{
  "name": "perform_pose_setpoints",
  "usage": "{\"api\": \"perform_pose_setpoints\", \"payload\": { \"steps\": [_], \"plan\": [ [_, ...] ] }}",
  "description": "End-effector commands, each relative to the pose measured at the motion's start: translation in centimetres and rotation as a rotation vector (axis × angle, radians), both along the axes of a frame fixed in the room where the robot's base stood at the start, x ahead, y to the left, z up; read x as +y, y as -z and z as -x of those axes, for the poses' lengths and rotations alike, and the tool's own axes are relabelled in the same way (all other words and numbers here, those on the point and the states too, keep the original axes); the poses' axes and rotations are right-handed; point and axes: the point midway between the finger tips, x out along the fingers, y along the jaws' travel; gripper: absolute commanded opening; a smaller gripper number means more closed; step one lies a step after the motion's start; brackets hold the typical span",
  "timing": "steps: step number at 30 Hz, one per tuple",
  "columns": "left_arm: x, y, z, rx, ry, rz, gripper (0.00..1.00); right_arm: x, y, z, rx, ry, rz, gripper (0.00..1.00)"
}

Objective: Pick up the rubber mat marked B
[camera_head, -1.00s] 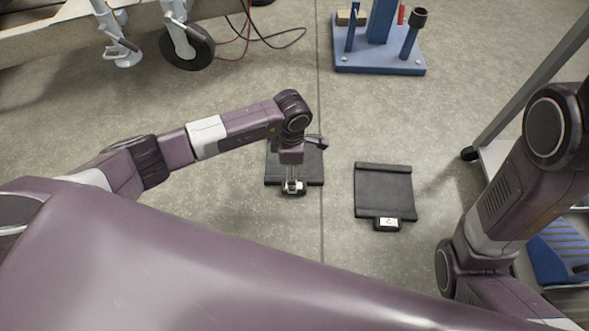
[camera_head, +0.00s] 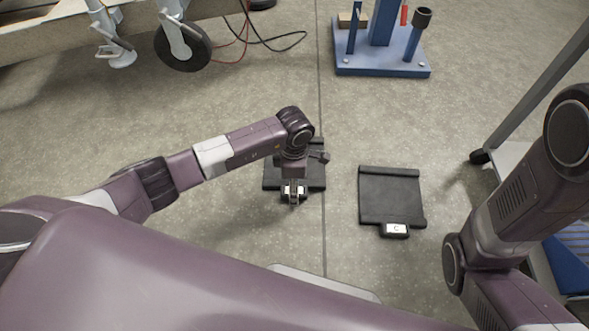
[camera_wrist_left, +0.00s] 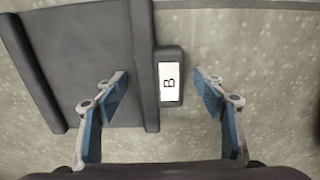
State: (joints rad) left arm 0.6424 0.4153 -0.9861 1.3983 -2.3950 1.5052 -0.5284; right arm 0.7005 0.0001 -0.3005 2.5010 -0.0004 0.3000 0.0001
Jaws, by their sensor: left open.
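The black rubber mat marked B (camera_head: 273,180) lies flat on the floor in the head view, partly hidden by my left arm. In the left wrist view the mat (camera_wrist_left: 85,60) fills the left side, and its tab (camera_wrist_left: 171,70) carries a white label with the letter B. My left gripper (camera_head: 294,203) is over the mat's near edge. In the wrist view the open fingers of the gripper (camera_wrist_left: 160,88) stand apart on either side of the tab, the left one over the mat and the right one over bare floor. Nothing is between them but the view of the tab.
A second black mat (camera_head: 391,195) with a tab marked C (camera_head: 396,229) lies to the right. A blue stand (camera_head: 381,60) is at the back. A wheel (camera_head: 183,46) and cables (camera_head: 270,42) are at upper left. Bare floor lies between the mats.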

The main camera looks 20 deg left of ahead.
Motion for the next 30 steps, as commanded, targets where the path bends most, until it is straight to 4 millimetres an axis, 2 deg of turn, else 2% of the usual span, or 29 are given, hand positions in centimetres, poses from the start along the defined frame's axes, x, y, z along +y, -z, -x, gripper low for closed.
{"api": "perform_pose_setpoints", "payload": {
  "steps": [3, 19, 30],
  "plan": [
    [-0.01, -0.10, 0.01, 0.000, 0.000, 0.000, 0.62, 0.00, -0.09, 0.01, 0.000, 0.000, 0.000, 0.40],
    [-0.01, -0.09, 0.00, 0.000, 0.000, 0.000, 0.03, 0.00, -0.09, -0.01, 0.000, 0.000, 0.000, 0.40],
    [-0.03, -0.80, -0.13, -0.004, 0.001, 0.001, 0.03, 0.00, -0.55, -0.05, 0.001, 0.000, 0.000, 0.40]
  ]
}}
